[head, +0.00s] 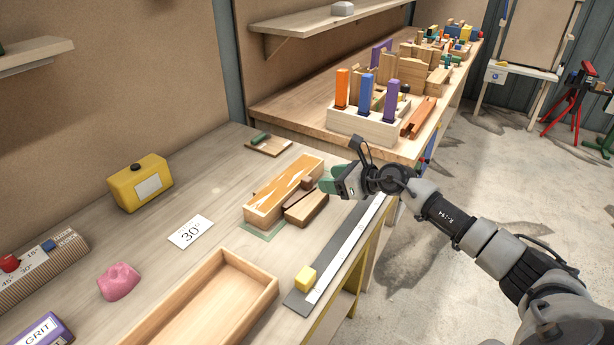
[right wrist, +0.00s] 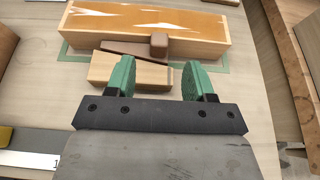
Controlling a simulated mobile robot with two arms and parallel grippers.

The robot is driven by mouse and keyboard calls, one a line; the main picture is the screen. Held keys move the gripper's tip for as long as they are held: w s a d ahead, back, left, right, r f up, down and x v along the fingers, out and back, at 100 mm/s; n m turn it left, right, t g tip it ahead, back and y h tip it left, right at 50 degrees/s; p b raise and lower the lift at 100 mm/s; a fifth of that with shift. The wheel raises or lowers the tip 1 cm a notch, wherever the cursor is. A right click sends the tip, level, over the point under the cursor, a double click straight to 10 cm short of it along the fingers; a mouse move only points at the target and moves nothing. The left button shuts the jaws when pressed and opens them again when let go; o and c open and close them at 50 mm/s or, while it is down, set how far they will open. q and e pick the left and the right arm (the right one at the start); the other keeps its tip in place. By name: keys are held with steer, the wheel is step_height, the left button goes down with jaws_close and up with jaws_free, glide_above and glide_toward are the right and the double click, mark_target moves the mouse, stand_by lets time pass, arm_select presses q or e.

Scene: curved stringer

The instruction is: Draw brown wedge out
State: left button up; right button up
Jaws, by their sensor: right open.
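The brown wedge (right wrist: 128,48) lies along the near side of a long wooden block with an orange, patchy top (right wrist: 150,22). A rounded brown knob (right wrist: 159,45) stands at the wedge's right end in the right wrist view. A lighter wooden block (right wrist: 115,70) sits on the near side of the wedge. In the head view the wedge (head: 306,184) shows only in part, between the patchy block (head: 284,187) and the lighter block (head: 307,208). My right gripper (right wrist: 160,70) is open and empty, its green fingers apart on the near side of the knob. My left gripper is out of view.
A green outline (head: 262,232) lies under the patchy block. A steel ruler (head: 345,240) with a yellow cube (head: 305,278) runs along the bench edge. An empty wooden tray (head: 265,293) is in front, a 30° card (head: 190,232) to the left.

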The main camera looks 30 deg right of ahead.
mark_target(309, 179)
steer(key=x, duration=0.6)
steer(key=shift+w+a+f, duration=0.1)
steer(key=shift+w, duration=0.05)
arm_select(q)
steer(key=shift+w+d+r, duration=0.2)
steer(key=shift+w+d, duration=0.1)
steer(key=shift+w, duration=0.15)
arm_select(e)
steer(key=shift+w+a+f, duration=0.25)
steer(key=shift+w, duration=0.15)
jaws_close()
steer(key=d+b, duration=0.1)
steer(key=w+d+b, duration=0.1)
steer(key=d+b, duration=0.2)
steer(key=b, duration=0.1)
steer(key=shift+w+d+f, duration=0.15)
steer(key=shift+w+d, duration=0.2)
steer(key=shift+d+b, duration=0.15)
steer(key=shift+b, duration=0.25)
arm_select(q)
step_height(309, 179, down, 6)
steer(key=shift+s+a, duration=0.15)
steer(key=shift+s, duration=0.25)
arm_select(e)
steer(key=shift+r, duration=0.3)
